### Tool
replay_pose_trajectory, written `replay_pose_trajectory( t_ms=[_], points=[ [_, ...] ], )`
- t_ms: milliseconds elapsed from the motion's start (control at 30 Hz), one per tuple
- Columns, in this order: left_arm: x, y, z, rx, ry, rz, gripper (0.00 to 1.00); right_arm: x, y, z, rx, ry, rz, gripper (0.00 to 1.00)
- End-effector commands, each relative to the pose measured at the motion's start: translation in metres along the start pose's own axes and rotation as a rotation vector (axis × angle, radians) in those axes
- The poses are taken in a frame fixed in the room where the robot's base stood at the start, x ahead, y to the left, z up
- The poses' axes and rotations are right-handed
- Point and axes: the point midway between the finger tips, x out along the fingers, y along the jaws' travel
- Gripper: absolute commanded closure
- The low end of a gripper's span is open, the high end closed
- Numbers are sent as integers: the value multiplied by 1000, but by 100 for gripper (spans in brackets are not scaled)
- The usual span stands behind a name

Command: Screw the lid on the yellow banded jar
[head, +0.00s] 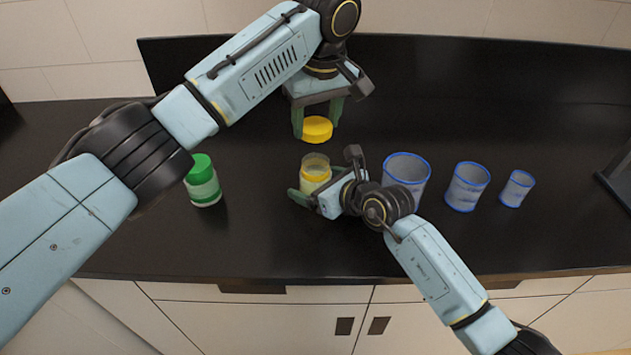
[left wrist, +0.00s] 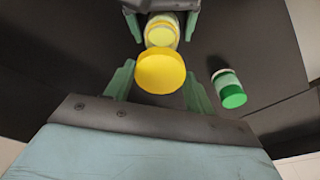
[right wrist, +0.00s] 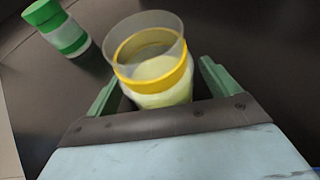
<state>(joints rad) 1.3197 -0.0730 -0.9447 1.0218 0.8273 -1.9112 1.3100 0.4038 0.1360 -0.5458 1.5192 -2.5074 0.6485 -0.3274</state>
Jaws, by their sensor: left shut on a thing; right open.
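The yellow banded jar (head: 315,173) stands upright and uncovered on the black counter, with pale contents and a yellow band. My right gripper (head: 309,198) is open low at the jar, its fingers on either side of it in the right wrist view, where the jar (right wrist: 155,65) fills the middle. My left gripper (head: 318,119) is shut on the yellow lid (head: 317,129), holding it above the counter, behind and above the jar in the head view. The lid (left wrist: 161,72) also shows in the left wrist view, apart from the jar (left wrist: 161,31).
A green-lidded jar (head: 203,182) stands to the left, near my left arm. Three blue-rimmed beakers (head: 407,174) stand in a row to the right, the largest close to my right wrist. The counter (head: 250,250) is clear at the front.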

Motion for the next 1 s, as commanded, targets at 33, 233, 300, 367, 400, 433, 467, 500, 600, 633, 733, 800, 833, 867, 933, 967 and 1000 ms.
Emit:
replay_pose_trajectory(
  t_ms=[33,233,300,367,400,433,467,500,600,633,733,800,833,867,933,967,1000],
  points=[
    [0,0,0,0,0,0,66,2,0,0,0,1,0,13],
    [0,0,0,0,0,0,66,5,0,0,0,0,0,13],
    [0,0,0,0,0,0,66,5,0,0,0,0,0,13],
    [0,0,0,0,0,0,66,5,0,0,0,0,0,13],
    [0,0,0,0,0,0,66,5,0,0,0,0,0,14],
    [0,0,0,0,0,0,66,5,0,0,0,0,0,18],
    [0,0,0,0,0,0,66,5,0,0,0,0,0,22],
    [0,0,0,0,0,0,66,5,0,0,0,0,0,27],
    [0,0,0,0,0,0,66,4,0,0,0,0,0,40],
    [0,0,0,0,0,0,66,4,0,0,0,0,0,44],
    [0,0,0,0,0,0,66,4,0,0,0,1,0,57],
    [0,0,0,0,0,0,66,4,0,0,0,1,0,66],
    [0,0,0,0,0,0,66,4,0,0,0,1,0,70],
    [0,0,0,0,0,0,66,4,0,0,0,1,0,74],
    [0,0,0,0,0,0,66,4,0,0,0,1,0,79],
    [1,0,0,0,0,0,66,4,0,0,0,1,0,79],
    [4,0,1,0,-1,-1,66,4,0,0,0,1,0,79]
  ],
)
